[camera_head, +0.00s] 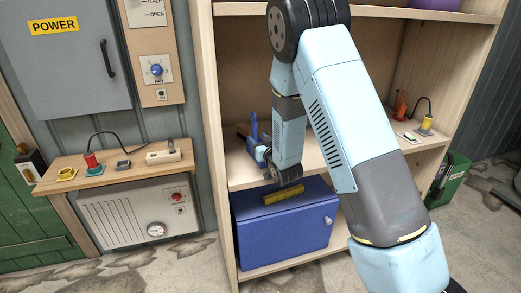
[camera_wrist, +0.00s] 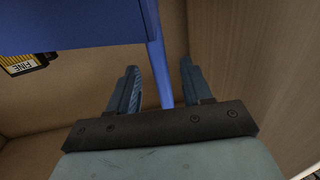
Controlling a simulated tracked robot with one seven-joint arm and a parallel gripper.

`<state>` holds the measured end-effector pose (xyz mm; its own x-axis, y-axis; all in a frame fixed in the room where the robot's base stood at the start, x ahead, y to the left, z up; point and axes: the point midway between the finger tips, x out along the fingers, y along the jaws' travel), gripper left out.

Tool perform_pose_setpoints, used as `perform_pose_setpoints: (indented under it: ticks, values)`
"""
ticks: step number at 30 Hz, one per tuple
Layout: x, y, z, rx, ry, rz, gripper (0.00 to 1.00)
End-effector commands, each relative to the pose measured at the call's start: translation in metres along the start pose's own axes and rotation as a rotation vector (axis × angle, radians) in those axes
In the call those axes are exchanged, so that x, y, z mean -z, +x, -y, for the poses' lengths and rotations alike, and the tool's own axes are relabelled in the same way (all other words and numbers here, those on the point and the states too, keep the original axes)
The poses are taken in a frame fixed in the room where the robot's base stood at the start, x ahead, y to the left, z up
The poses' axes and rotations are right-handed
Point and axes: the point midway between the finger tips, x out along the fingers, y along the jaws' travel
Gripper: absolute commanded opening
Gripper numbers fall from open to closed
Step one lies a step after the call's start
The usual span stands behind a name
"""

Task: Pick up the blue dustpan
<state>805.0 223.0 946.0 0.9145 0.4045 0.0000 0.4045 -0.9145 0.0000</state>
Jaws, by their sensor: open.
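The blue dustpan (camera_head: 254,128) is on the middle shelf of the wooden shelf unit, partly hidden by my arm in the head view. In the wrist view its wide blue part fills the top left, and its narrow handle (camera_wrist: 158,62) runs down between my fingers. My gripper (camera_wrist: 160,72) is open, with one finger on each side of the handle. Gaps show between handle and fingers, the right one narrower. In the head view my gripper (camera_head: 264,154) is small and reaches left into the shelf beside the dustpan.
A block labelled FINE (camera_wrist: 24,64) lies left of the dustpan. The shelf's wooden side wall (camera_wrist: 245,55) is close on the right in the wrist view. A blue cabinet (camera_head: 283,228) stands below the shelf. Red and yellow items (camera_head: 425,125) sit at the shelf's right end.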

Motion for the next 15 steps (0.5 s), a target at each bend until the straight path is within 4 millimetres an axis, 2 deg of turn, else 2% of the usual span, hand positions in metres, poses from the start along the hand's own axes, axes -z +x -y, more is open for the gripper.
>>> perform_pose_setpoints:
  ticks: [9,15]
  values:
    - [0.0,0.041,0.0,0.001,0.0,-0.001,0.49]
    - [0.0,0.052,0.0,0.0,0.0,0.001,0.49]
